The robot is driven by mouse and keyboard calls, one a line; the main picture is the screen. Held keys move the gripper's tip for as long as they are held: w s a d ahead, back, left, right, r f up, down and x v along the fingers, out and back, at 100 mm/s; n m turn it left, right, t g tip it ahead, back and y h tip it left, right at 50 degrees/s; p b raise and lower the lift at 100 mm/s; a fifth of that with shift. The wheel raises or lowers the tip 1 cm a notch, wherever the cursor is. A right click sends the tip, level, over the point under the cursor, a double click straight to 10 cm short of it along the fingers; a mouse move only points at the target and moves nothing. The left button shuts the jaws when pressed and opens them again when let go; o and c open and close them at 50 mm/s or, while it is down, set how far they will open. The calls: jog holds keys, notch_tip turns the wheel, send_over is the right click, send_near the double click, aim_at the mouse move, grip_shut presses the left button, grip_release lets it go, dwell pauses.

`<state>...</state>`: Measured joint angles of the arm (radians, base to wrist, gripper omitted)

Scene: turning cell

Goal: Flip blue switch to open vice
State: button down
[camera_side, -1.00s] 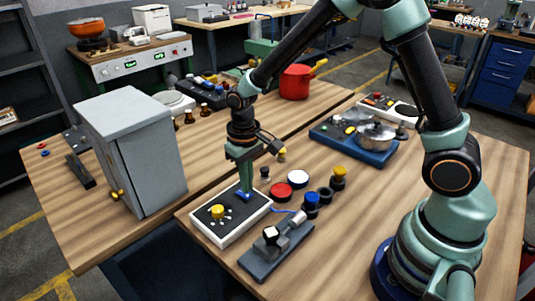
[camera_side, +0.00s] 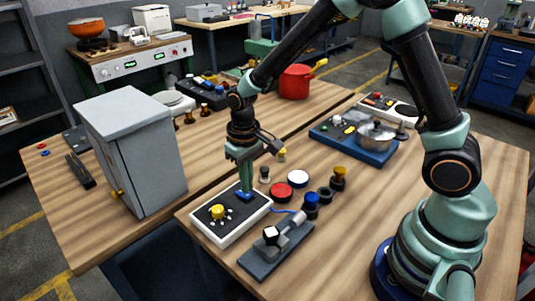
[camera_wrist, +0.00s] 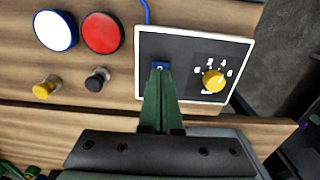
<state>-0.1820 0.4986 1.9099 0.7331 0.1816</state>
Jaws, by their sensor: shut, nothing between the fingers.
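The blue switch (camera_side: 244,196) is on the dark top of a white-edged control panel (camera_side: 258,215), beside a yellow knob. My gripper (camera_side: 245,190) points down with its fingers shut and empty, tips at the blue switch. In the wrist view the fingertips (camera_wrist: 160,74) overlap the blue switch (camera_wrist: 160,65), covering part of it. Contact and the switch's position are hard to tell. A grey vice (camera_side: 262,261) stands on the table in front of the panel, with a pale block (camera_side: 270,236) at its jaws. How far the jaws are apart is unclear.
The yellow knob (camera_side: 217,212) is close to the switch. Red (camera_side: 282,192) and white (camera_side: 297,178) round buttons and several small knobs stand right of the panel. A grey cabinet (camera_side: 150,165) stands to the left. A blue cable (camera_side: 284,211) runs between panel and vice.

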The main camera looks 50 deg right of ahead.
jog(key=shift+f, duration=0.9)
dwell(1.0)
jog(key=shift+r, duration=3.5)
notch_tip(320, 180, up, 9)
jog(key=t, duration=0.3)
send_over(248, 195)
jog(key=s+d, duration=0.4)
jog(key=s+d+r+t, duration=0.2)
jog(key=s+d+r, duration=0.1)
jog(key=s+r, duration=0.2)
jog(key=shift+s+t, duration=0.3)
jog(key=shift+s, duration=0.8)
